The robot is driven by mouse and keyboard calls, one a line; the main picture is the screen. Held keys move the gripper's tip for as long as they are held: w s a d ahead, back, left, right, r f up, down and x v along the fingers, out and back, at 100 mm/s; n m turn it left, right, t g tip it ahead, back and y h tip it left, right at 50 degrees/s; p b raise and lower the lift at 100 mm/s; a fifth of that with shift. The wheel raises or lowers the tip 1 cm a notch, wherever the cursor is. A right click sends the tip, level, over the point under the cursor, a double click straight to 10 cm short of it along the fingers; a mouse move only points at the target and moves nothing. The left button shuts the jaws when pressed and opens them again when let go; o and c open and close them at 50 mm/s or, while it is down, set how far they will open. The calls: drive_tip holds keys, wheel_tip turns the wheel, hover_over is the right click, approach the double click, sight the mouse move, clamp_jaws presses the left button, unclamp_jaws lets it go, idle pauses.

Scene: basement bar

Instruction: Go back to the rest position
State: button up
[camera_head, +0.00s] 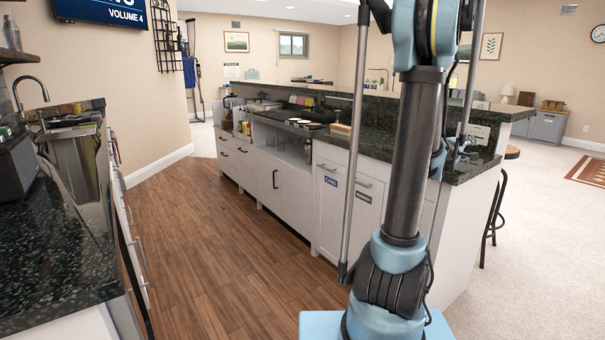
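My arm rises upright from my base on the right side of the head view. It runs up past the top edge of the picture. My gripper is not in view, so I cannot see whether it holds anything. My arm hides part of the bar counter (300,215) behind it.
A dark counter (60,235) with a sink and faucet (30,90) lies close on the left. The bar counter with white cabinets stands ahead and right. Wooden floor (200,225) between them is clear. A dark stool (493,215) and pale carpet (545,265) lie right.

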drive_tip(key=a, duration=0.3)
drive_tip(key=s+a+m+y, duration=0.1)
drive_tip(key=a, duration=0.2)
drive_tip(key=a+m+y, duration=0.1)
drive_tip(key=a, duration=0.2)
drive_tip(key=shift+s, duration=0.35)
drive_tip(key=s+a+f+m+g+y, duration=0.1)
drive_tip(key=s+a+f+y, duration=0.3)
drive_tip(key=a, duration=0.7)
drive_tip(key=s+a+f+m+g+y, duration=0.15)
drive_tip(key=s+a+y, duration=0.25)
drive_tip(key=s+a, duration=0.5)
drive_tip(key=s+a+f+y, duration=0.3)
drive_tip(key=a+y, duration=0.1)
drive_tip(key=a, duration=0.9)
drive_tip(key=s+f+g, duration=0.5)
drive_tip(key=s+f, duration=0.6)
drive_tip(key=s, duration=0.4)
drive_tip(key=shift+w+a+f, duration=0.1)
drive_tip(key=shift+w+f, duration=0.05)
drive_tip(key=shift+w, duration=0.2)
